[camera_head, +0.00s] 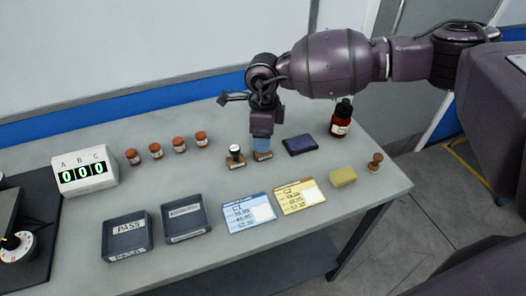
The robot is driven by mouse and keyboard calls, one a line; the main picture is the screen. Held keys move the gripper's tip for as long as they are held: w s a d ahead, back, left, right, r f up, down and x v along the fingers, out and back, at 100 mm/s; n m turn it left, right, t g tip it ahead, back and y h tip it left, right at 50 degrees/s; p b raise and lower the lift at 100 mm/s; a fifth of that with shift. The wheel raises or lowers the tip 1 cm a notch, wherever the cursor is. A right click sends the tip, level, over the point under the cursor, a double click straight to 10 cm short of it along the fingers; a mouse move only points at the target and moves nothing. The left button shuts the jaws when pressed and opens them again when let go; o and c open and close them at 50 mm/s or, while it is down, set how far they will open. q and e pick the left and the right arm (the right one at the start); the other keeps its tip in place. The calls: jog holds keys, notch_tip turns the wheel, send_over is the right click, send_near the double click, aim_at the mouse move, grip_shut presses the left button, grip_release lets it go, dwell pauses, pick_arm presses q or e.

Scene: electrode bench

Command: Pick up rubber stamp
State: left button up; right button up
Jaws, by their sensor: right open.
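My right gripper (262,135) is open and points down over the back middle of the bench, its fingers around or just above a small block-like thing with a tan base (262,156). The fingers hide most of this thing, and I cannot tell whether they touch it. A wooden-handled stamp (375,162) stands upright near the right edge of the bench. My left gripper is not in view.
A dark blue pad (300,145) lies right of the gripper, with a dark red bottle (341,118) behind. Several brown-capped jars (179,145) stand left. Two dark trays (127,237), (185,219), a blue card (248,212), a yellow card (299,196) and a yellow block (343,176) lie in front.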

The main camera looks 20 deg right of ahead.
notch_tip(320, 180, down, 5)
jog(key=shift+a+r, duration=0.1)
jog(key=shift+r, duration=0.05)
jog(key=shift+r, duration=0.1)
jog(key=shift+c, duration=0.2)
jog(key=c, duration=0.8)
jog(key=shift+o, duration=0.2)
jog(key=shift+r, duration=0.1)
notch_tip(320, 180, up, 20)
jog(key=p, duration=0.1)
